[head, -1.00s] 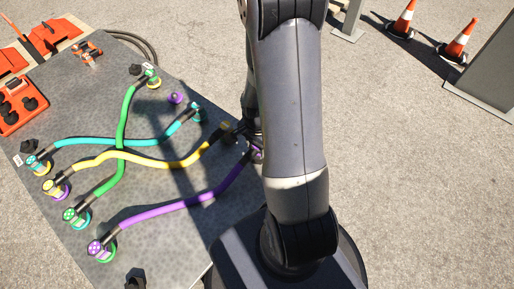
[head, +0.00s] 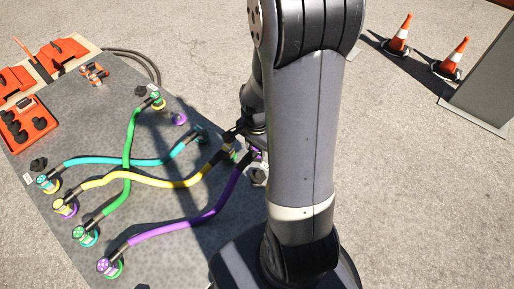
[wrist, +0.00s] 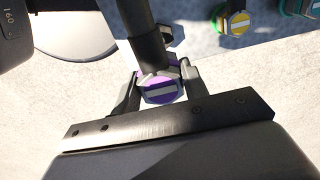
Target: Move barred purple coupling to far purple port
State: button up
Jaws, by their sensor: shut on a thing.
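The barred purple coupling (wrist: 160,88) shows a white bar on its purple face in the wrist view. My gripper (wrist: 158,92) is shut around it, one finger on each side, with its black cable sleeve running up the picture. In the head view my gripper (head: 246,142) is at the table's right side, with the coupling (head: 257,153) partly hidden by my arm. The purple cable (head: 205,213) runs from there to a dotted purple coupling (head: 104,265) at the near left. The far purple port (head: 179,118) is uncovered, just right of the far green coupling (head: 157,102).
Yellow (head: 140,178), teal (head: 120,162) and green (head: 128,140) cables cross the grey table (head: 150,250). A barred yellow coupling (wrist: 238,22) shows in the wrist view. Orange trays (head: 27,125) lie at the left. Two traffic cones (head: 398,38) stand on the ground beyond.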

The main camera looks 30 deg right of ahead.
jog(key=shift+w, duration=0.15)
jog(key=w+a, duration=0.4)
jog(key=w, duration=0.5)
jog(key=w+a+f+p, duration=0.1)
jog(key=w+a, duration=0.3)
jog(key=w, duration=0.6)
jog(key=shift+w, duration=0.15)
jog(key=w+a+p, duration=0.1)
jog(key=w+a, duration=0.3)
jog(key=w, duration=0.5)
jog(key=w+a+f+p, duration=0.1)
jog(key=w+a, duration=0.3)
jog(key=w, duration=0.6)
jog(key=shift+w, duration=0.15)
dwell(0.4)
jog(key=shift+f, duration=0.15)
jog(key=shift+f+b, duration=2.65)
jog(key=shift+f, duration=0.75)
jog(key=shift+f+b, duration=0.45)
jog(key=shift+b, duration=0.15)
